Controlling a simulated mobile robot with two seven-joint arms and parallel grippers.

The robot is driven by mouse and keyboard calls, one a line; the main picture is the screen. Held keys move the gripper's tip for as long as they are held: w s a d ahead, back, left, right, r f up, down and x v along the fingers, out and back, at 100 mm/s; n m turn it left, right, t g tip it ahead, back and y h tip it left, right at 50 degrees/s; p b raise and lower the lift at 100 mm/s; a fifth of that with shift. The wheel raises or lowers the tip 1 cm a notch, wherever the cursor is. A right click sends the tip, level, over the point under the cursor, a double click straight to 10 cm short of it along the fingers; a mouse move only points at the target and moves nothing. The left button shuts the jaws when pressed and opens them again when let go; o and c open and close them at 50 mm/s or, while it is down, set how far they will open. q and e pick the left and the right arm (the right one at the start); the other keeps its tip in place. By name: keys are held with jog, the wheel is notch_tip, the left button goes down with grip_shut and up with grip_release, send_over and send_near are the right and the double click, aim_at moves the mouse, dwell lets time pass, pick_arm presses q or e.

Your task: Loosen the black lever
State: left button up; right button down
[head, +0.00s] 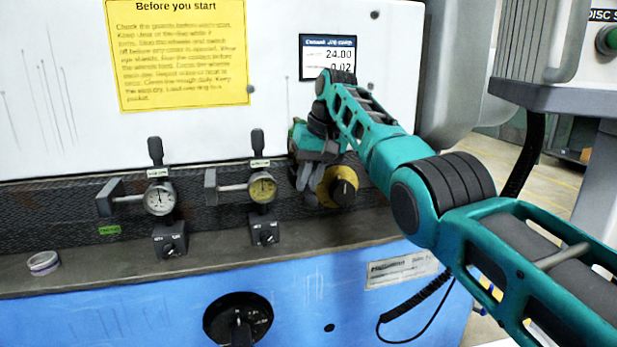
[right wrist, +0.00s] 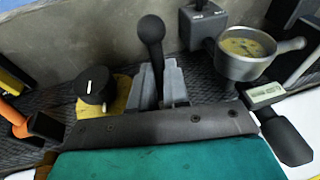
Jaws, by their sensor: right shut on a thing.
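The black lever (right wrist: 151,40) has a round ball end and a thin stem. In the right wrist view its stem runs between the grey fingers of my right gripper (right wrist: 160,86), with the ball beyond the fingertips. My right gripper is shut on the lever. In the head view my right gripper (head: 308,172) is at the dark strip of the machine, just left of the yellow dial with a black knob (head: 344,188). The gripper largely hides the lever there. My left gripper is not in view.
Two dial gauges (head: 160,198) (head: 262,187) with black clamp handles stand left of my gripper. The yellow dial knob (right wrist: 97,86) sits close beside the fingers. A small ring (head: 44,263) lies on the ledge at left. A black rotary switch (head: 238,318) is on the blue front.

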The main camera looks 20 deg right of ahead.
jog(key=c, duration=1.1)
grip_release()
jog(key=shift+d+r, duration=0.1)
jog(key=shift+r, duration=0.4)
pick_arm(q)
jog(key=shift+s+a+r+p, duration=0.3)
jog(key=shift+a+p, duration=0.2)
jog(key=shift+p, duration=0.45)
pick_arm(e)
jog(key=v, duration=1.1)
jog(key=shift+s+r, duration=0.25)
jog(key=shift+r, duration=0.1)
jog(key=shift+d, duration=0.1)
